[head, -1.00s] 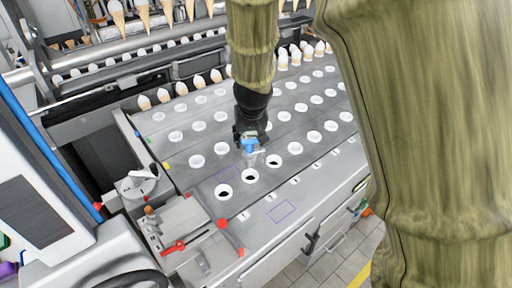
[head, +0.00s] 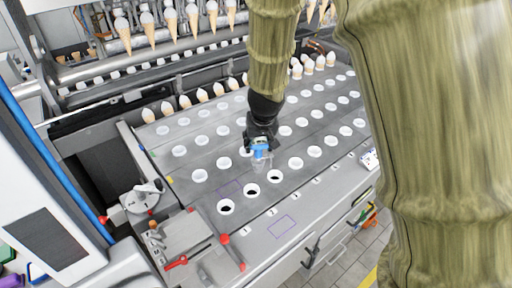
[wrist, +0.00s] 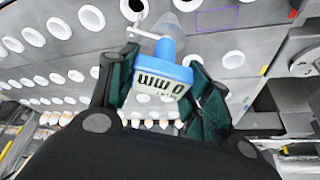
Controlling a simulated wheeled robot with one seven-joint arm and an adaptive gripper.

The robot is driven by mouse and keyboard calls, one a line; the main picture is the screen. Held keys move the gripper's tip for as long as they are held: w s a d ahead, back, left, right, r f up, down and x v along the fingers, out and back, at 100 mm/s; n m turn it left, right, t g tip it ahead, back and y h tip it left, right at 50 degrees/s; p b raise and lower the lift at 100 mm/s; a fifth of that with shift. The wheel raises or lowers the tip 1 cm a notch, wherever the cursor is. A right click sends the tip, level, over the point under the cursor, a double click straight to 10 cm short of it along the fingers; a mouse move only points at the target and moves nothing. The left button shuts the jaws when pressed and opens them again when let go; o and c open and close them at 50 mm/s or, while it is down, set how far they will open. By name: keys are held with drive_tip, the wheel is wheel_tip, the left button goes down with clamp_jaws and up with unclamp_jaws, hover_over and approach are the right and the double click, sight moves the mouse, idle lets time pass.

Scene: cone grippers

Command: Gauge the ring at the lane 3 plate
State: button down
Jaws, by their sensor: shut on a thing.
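My gripper (head: 260,150) is shut on a blue gauge (wrist: 168,70), which hangs over the grey ring plate (head: 310,120). The gauge's pale screen shows "0 MM" upside down in the wrist view, with smaller unclear text. A clear cone-shaped tip (wrist: 188,22) and a white side arm (wrist: 146,33) stick out from its far side. The front row has white rings around dark holes; the third from the left (head: 274,176) lies just below and right of the gauge in the head view. Whether the tip touches a ring is hidden. Small lane tags (head: 295,195) line the front edge, too small to read surely.
Ice cream cones (head: 190,25) hang in a rack at the back, and more stand behind the plate. A red-handled fixture (head: 190,240) and a round dial (head: 140,197) are at the left. Purple outlines (head: 282,226) mark bare metal.

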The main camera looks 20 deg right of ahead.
drive_tip(key=w+d+r+p, duration=0.2)
drive_tip(key=d+r+p, duration=0.1)
drive_tip(key=d+p, duration=0.25)
wheel_tip(320, 180, down, 14)
drive_tip(key=d+b, duration=0.1)
drive_tip(key=b, duration=0.9)
drive_tip(key=shift+d, duration=0.4)
idle(0.8)
drive_tip(key=shift+w+f, duration=0.1)
drive_tip(key=shift+f, duration=0.05)
idle(0.3)
drive_tip(key=c, duration=0.6)
unclamp_jaws()
